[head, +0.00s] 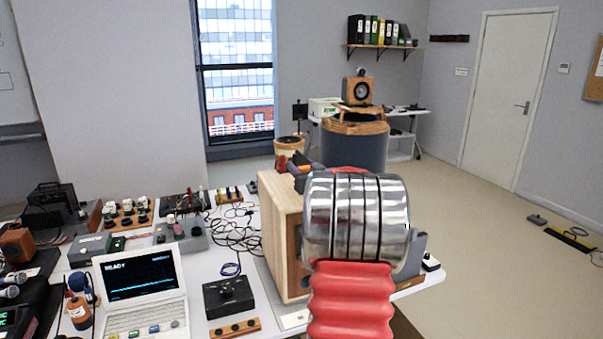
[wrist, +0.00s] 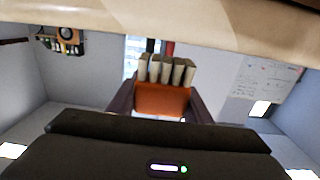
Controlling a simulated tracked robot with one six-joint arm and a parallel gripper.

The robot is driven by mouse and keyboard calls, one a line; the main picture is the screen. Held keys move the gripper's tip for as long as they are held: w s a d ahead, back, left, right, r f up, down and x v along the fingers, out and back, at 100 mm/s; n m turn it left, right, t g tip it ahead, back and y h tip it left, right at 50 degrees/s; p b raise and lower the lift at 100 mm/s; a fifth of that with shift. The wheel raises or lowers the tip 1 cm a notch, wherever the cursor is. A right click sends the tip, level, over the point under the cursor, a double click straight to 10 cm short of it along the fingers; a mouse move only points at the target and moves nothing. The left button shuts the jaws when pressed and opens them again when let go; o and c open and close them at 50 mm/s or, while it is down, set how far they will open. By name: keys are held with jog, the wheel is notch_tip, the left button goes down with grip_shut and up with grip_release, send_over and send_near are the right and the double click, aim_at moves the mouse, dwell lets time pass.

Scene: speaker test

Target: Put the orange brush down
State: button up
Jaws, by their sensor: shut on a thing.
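The orange brush (wrist: 163,101) shows in the middle of the wrist view, with a row of pale bristle tufts along its upper side. My gripper (wrist: 164,92) is shut on it, a dark finger at each side. In the head view my gripper (head: 303,164) is largely hidden behind my own arm's metal and red parts, just above the far top edge of a wooden speaker cabinet (head: 279,232). The brush cannot be made out clearly there. Whether it touches anything below is hidden.
The white bench (head: 201,327) is crowded on the left with a laptop (head: 141,287), a black box (head: 228,296) and tangled cables (head: 235,228). A round stand (head: 354,150) bearing a small speaker (head: 358,91) stands behind. Open floor (head: 480,215) lies to the right.

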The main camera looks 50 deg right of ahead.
jog(key=shift+f, duration=0.85)
jog(key=shift+f, duration=0.25)
jog(key=o, duration=1.5)
jog(key=v, duration=1.3)
jog(key=shift+s+a+f, duration=0.25)
jog(key=shift+a+f, duration=0.05)
jog(key=shift+f, duration=0.2)
